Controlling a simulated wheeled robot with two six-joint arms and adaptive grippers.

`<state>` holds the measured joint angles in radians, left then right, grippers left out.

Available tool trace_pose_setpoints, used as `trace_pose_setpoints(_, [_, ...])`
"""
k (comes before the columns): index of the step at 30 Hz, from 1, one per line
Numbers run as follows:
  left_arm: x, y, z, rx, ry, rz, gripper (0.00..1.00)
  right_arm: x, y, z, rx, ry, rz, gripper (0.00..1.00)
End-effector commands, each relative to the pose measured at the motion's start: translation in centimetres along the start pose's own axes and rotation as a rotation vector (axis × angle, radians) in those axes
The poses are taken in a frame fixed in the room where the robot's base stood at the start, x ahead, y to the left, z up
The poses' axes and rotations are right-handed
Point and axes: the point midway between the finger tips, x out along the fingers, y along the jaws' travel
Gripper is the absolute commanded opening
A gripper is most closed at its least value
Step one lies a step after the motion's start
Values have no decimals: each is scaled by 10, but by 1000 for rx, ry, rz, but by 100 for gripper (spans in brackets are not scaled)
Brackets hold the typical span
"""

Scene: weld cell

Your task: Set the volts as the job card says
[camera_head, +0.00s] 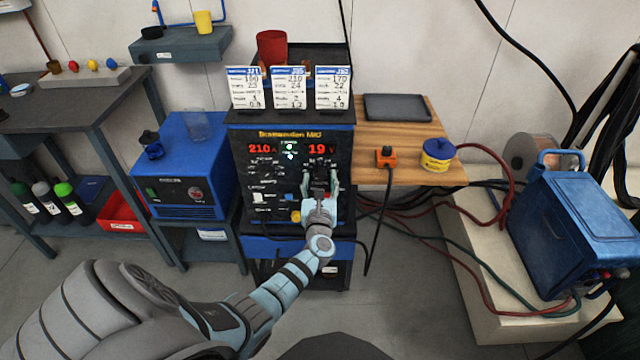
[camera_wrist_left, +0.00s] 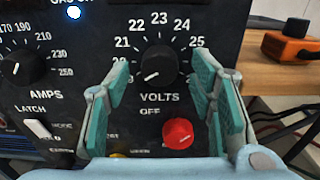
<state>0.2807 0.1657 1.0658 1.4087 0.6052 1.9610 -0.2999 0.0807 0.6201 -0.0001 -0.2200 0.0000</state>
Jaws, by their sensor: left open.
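The black VOLTS knob (camera_wrist_left: 155,66) is on the welder's dark front panel (camera_head: 262,172), with a dial marked 21 to 25 in view. Its white mark points to the lower left, below 21. My left gripper (camera_wrist_left: 160,70) is open, one teal finger on each side of the knob; I see gaps, so no grip. In the head view my left gripper (camera_head: 320,180) covers the knob. The red display shows 210 A and 19 V (camera_head: 317,149). Three job cards (camera_head: 289,88) stand on top; their middle one seems to read 210 and 24. My right gripper is out of view.
A red knob (camera_wrist_left: 178,133) sits just below VOLTS, close to the right finger. The AMPS knob (camera_wrist_left: 25,66) is to the left. A wooden shelf (camera_head: 400,172) at the right holds an orange-and-black box (camera_head: 386,157) with a cable and a blue-yellow tub (camera_head: 438,155).

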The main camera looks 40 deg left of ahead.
Motion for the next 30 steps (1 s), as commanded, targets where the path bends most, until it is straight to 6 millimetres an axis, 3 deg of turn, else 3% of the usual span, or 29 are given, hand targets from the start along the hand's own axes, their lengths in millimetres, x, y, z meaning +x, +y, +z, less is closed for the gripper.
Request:
trace_pose_setpoints(9, [5, 0, 1, 0, 0, -1, 50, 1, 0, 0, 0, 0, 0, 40])
trace_pose_setpoints(18, [5, 0, 1, 1, 0, -1, 2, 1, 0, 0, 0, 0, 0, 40])
trace_pose_setpoints(30, [4, 0, 1, 64, 1, -2, 1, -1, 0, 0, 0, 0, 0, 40])
